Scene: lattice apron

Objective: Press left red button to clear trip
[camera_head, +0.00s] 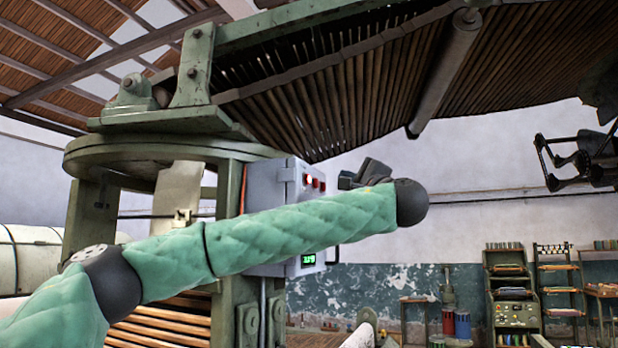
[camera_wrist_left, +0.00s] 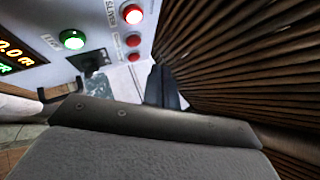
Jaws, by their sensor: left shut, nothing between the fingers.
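A grey control box (camera_head: 270,190) on the machine's post carries a row of red buttons. The leftmost red button (camera_head: 307,180) has a bright centre. It appears to be the top, bright-centred red button in the left wrist view (camera_wrist_left: 132,14), with two dimmer red buttons below it. My left gripper (camera_head: 345,180) is shut and empty, just right of the box face in the head view. In the left wrist view its dark fingers (camera_wrist_left: 164,88) lie below and right of the red buttons, with an apparent gap. My right gripper is not in view.
A lit green button (camera_wrist_left: 72,39) and a digital display (camera_wrist_left: 10,52) share the panel. Wooden slats (camera_wrist_left: 240,60) slope close beside my left gripper. The slatted apron (camera_head: 340,90) hangs above my arm. Racks (camera_head: 512,290) stand far right.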

